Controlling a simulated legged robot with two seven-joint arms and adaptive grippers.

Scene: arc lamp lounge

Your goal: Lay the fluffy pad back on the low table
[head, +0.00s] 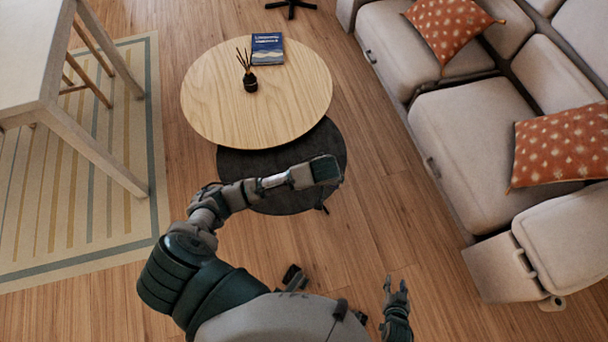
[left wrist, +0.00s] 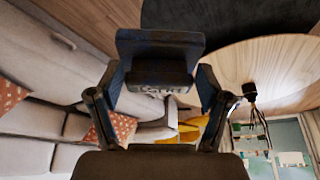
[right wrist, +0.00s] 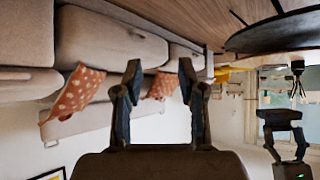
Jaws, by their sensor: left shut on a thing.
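My left gripper (head: 312,174) is shut on a dark, block-like thing, which I take to be the fluffy pad (head: 325,168). In the left wrist view the pad (left wrist: 160,45) sits between both fingers, with pale lettering on its near side. It also shows raised in the right wrist view (right wrist: 279,118). In the head view it overlaps the dark lower round table (head: 283,203), right of and nearer than most of the pale wooden round table (head: 215,110). My right gripper (head: 395,290) is open and empty, low near the bottom of the head view.
On the wooden top are a blue book (head: 267,48) and a dark reed diffuser (head: 250,82). Its front part is bare. A beige sofa (head: 470,130) with orange cushions (head: 560,147) stands right. A pale high table (head: 28,50) and striped rug (head: 100,215) lie left.

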